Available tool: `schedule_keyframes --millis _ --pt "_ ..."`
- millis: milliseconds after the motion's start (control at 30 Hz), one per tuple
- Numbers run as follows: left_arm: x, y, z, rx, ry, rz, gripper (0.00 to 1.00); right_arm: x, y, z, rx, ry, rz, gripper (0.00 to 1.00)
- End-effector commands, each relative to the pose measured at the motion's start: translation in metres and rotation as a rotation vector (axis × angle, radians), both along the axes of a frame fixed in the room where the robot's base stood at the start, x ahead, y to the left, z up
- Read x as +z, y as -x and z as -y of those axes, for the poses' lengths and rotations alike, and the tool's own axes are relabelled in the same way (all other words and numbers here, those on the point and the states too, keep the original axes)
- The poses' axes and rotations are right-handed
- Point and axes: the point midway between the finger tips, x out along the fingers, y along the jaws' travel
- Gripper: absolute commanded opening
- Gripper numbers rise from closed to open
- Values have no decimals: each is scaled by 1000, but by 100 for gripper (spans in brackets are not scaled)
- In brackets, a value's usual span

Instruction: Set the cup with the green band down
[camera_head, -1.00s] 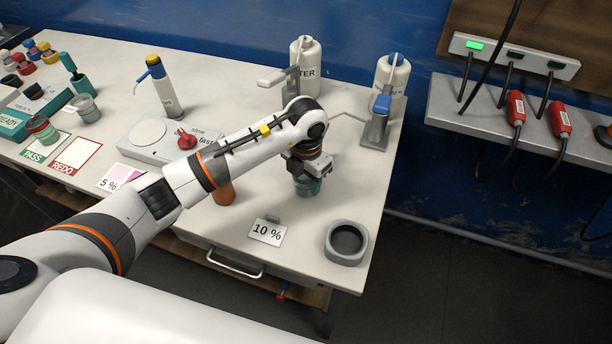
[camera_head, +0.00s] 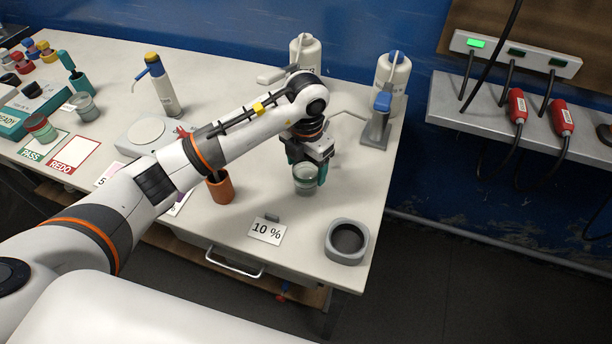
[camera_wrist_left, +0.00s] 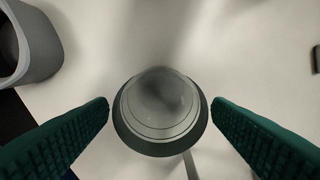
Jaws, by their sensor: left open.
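The cup with the green band (camera_head: 305,187) is a small clear cup with a greenish band. It stands upright on the right part of the white table, behind the 10 % card. My left gripper (camera_head: 307,174) is open, with its teal fingers on either side of the cup. The left wrist view shows the cup (camera_wrist_left: 160,112) from above between the two ribbed fingers, with a gap to each. My right gripper is not in view.
A grey round holder (camera_head: 347,242) stands near the table's front right corner. The 10 % card (camera_head: 267,231) is in front of the cup. An orange pot (camera_head: 221,188) stands to its left. Two white bottles, one of them (camera_head: 392,78), stand behind. Table around the cup is bare.

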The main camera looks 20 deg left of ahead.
Motion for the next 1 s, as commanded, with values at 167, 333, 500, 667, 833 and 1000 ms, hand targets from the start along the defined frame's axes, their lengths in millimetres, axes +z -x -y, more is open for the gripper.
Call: schedule_keyframes --millis 167,333,500,667,833,1000 --pt "38 -1 -1 -1 -1 6 74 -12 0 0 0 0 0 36" --pt "64 -1 -1 0 -1 4 74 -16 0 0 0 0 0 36" --pt "74 0 -1 1 0 1 74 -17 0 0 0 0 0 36" --pt "76 0 0 1 0 0 74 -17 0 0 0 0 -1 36" --pt "75 0 0 1 0 0 74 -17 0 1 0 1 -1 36" --pt "75 0 0 1 0 0 74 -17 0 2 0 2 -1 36"
